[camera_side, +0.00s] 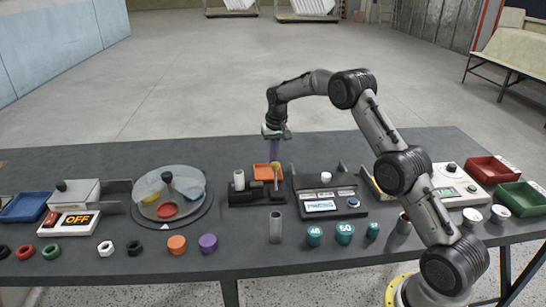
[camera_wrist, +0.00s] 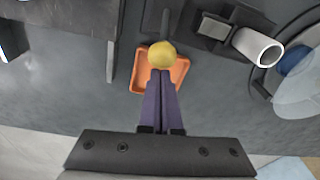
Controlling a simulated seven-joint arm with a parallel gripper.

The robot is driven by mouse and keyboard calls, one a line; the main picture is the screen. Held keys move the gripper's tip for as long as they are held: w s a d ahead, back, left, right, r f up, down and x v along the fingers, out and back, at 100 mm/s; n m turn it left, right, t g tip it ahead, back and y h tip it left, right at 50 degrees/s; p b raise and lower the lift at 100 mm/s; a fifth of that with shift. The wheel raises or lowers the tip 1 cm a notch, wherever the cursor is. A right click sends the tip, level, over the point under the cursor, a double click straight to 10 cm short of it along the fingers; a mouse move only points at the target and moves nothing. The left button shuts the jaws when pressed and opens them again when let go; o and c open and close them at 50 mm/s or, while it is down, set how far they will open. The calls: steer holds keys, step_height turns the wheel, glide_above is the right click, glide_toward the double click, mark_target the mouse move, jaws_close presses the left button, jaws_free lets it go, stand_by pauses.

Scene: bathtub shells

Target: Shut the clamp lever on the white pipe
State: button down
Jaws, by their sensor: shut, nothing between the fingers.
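A yellow ball knob (camera_wrist: 162,54), apparently the end of the clamp lever, shows right at my fingertips. In the side view the knob (camera_side: 275,166) is beside the orange tray, to the right of the pipe. My gripper (camera_side: 276,158) points down with its purple fingers shut and empty, just above or against the knob. I cannot tell whether they touch.
The orange tray (camera_side: 262,169) lies behind the fixture. A scale-like device with a display (camera_side: 322,205) stands close on the right. A round covered dish (camera_side: 172,196) stands on the left. A grey cylinder (camera_side: 276,227) stands in front. Several teal weights and coloured rings line the front edge.

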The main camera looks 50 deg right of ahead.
steer(key=shift+s+a+r, duration=0.15)
steer(key=shift+s, duration=0.05)
